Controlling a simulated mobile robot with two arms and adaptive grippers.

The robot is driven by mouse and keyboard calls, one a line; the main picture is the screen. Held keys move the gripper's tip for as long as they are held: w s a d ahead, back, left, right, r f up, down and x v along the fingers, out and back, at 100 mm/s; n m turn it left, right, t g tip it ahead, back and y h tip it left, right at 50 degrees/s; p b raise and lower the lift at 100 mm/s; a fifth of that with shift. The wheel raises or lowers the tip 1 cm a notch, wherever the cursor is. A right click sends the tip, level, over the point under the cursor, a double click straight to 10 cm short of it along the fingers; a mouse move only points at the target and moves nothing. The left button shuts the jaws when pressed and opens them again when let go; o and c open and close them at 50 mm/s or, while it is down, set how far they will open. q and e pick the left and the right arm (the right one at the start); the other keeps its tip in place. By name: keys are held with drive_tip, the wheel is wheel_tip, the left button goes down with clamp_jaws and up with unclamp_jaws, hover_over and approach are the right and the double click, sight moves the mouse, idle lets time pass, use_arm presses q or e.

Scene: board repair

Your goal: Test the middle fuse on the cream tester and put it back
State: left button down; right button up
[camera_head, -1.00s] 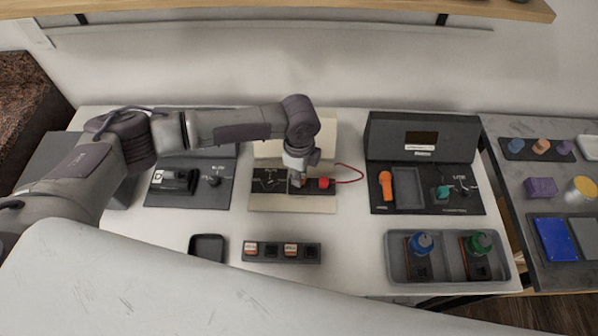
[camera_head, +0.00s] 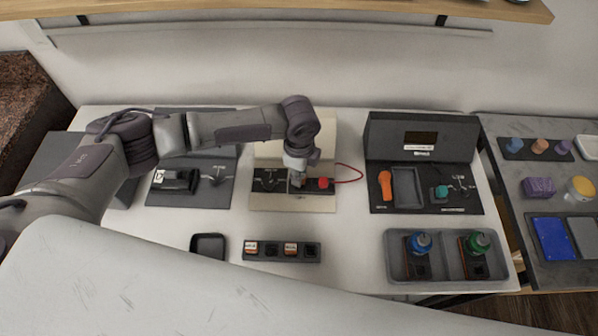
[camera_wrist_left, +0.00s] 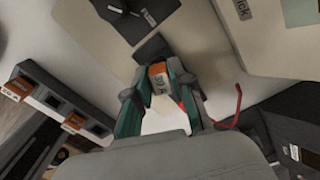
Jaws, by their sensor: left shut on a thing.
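The cream tester (camera_head: 268,202) stands at the middle of the table, with a black strip, a red cap (camera_head: 323,184) and a red lead. My left gripper (camera_head: 297,180) points down over its black strip, just left of the red cap. In the left wrist view the gripper (camera_wrist_left: 160,98) is shut on an orange fuse with a pale label (camera_wrist_left: 158,78). I cannot tell whether the fuse touches the tester. The dark fuse rack (camera_head: 281,260) lies in front, with two orange-and-white fuses and dark places between and beside them. My right gripper is not in view.
A small empty black tray (camera_head: 208,247) lies left of the rack. A dark station (camera_head: 190,200) stands left of the tester and another (camera_head: 423,140) right of it. A grey tray (camera_head: 395,275) holds blue- and green-capped bottles. White table shows between them.

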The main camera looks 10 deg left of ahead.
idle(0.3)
use_arm(q)
drive_tip(key=shift+p, duration=0.35)
drive_tip(key=shift+f, duration=0.35)
idle(0.7)
drive_tip(key=shift+f, duration=0.15)
idle(0.5)
drive_tip(key=shift+f, duration=0.5)
idle(0.9)
drive_tip(key=c, duration=0.7)
unclamp_jaws()
drive_tip(key=shift+o, duration=0.2)
drive_tip(key=shift+r, duration=0.2)
drive_tip(key=shift+r+p, duration=1.35)
drive_tip(key=shift+p, duration=0.5)
